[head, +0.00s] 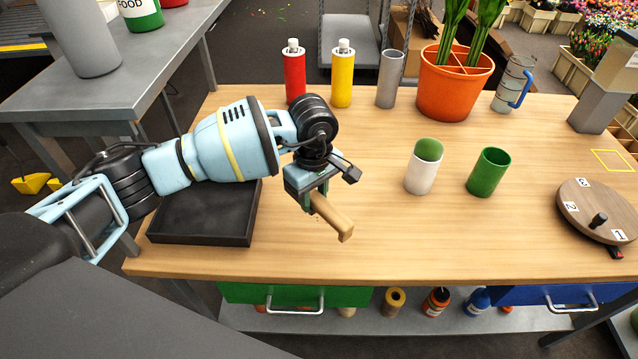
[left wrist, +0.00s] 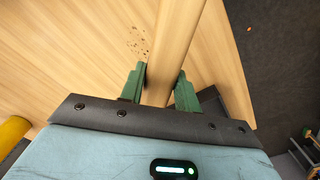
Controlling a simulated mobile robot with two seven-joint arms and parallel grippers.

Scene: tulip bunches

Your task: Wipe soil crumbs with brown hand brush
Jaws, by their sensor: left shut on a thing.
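The brown hand brush (head: 333,216) shows as a light tan wooden bar over the front middle of the table. My left gripper (head: 309,195) is shut on it, and the brush slants down and to the right from the jaws. In the left wrist view the brush (left wrist: 180,35) runs between the two green fingers of my left gripper (left wrist: 161,85). Dark soil crumbs (left wrist: 139,42) lie scattered on the wood just left of the brush in that view. The bristles are not clearly visible. I cannot tell whether the brush touches the table. My right gripper is out of view.
A black tray (head: 200,238) lies under my left arm. A white cup (head: 420,178) with a green ball and a green cup (head: 488,172) stand to the right. Bottles and an orange planter (head: 452,98) stand behind. A round wooden board (head: 594,212) is at far right.

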